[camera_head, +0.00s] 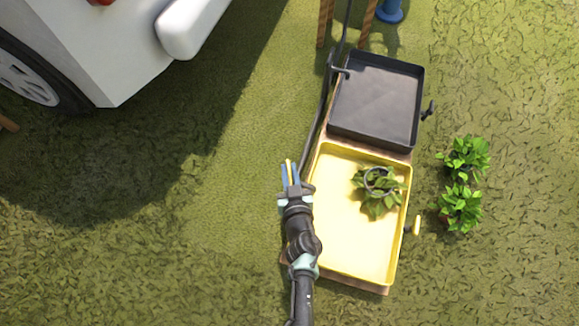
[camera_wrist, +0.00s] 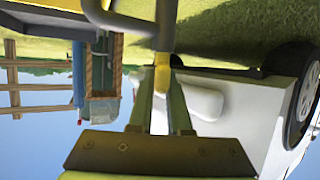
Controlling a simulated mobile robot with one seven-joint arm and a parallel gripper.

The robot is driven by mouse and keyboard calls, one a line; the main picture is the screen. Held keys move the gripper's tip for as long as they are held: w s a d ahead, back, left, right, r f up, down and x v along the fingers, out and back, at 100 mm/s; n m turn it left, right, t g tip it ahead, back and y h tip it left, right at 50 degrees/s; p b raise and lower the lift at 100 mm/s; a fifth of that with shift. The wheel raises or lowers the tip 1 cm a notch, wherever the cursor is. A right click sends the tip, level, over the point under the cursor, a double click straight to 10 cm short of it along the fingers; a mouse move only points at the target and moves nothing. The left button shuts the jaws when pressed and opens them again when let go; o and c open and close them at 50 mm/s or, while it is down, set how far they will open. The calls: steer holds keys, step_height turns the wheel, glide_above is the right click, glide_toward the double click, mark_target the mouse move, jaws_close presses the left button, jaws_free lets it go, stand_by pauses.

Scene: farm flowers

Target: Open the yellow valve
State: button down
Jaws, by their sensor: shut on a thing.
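My gripper (camera_head: 290,174) is at the left edge of the yellow tray, with its blue fingers pointing away from the camera. A thin yellow piece, which looks like the yellow valve's handle (camera_head: 288,164), shows between the fingers. In the wrist view my gripper (camera_wrist: 162,88) is shut on this yellow valve (camera_wrist: 162,73), at the end of a grey pipe (camera_wrist: 165,28). The fingers hide part of the handle, and its exact turn is hard to tell.
The yellow tray (camera_head: 345,235) holds a potted plant (camera_head: 378,187). A black tray (camera_head: 375,95) stands behind it, with a dark pipe (camera_head: 325,105) alongside. Another yellow handle (camera_head: 417,225) is on the right. Two plants (camera_head: 462,180) stand on grass. A white vehicle (camera_head: 100,50) is at the left.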

steer(key=shift+d+r+n+y+p, duration=0.1)
steer(key=shift+r+n+y+p, duration=0.1)
steer(key=shift+n+y+p, duration=0.3)
steer(key=shift+w+f+n+g+y+p, duration=0.1)
steer(key=shift+n+g+y+p, duration=0.3)
steer(key=shift+n+y+p, duration=0.5)
steer(key=n+y+b, duration=0.1)
steer(key=n+g+y, duration=0.1)
steer(key=y, duration=0.1)
steer(key=shift+d+f+b, duration=0.1)
steer(key=shift+f+b, duration=0.2)
steer(key=shift+b, duration=0.1)
steer(key=n+g+y+b, duration=0.3)
steer(key=n+g+b, duration=0.1)
steer(key=shift+f+n+y+b, duration=0.15)
steer(key=shift+n+y+b, duration=0.15)
steer(key=shift+n+b, duration=0.1)
steer(key=shift+n+g+y+b, duration=0.5)
steer(key=shift+n+g+b, duration=0.5)
steer(key=shift+g+b, duration=0.15)
steer(key=shift+r+n+g+y+b, duration=0.3)
steer(key=shift+n+g+b, duration=0.3)
steer(key=shift+b, duration=0.2)
steer(key=shift+a, duration=0.2)
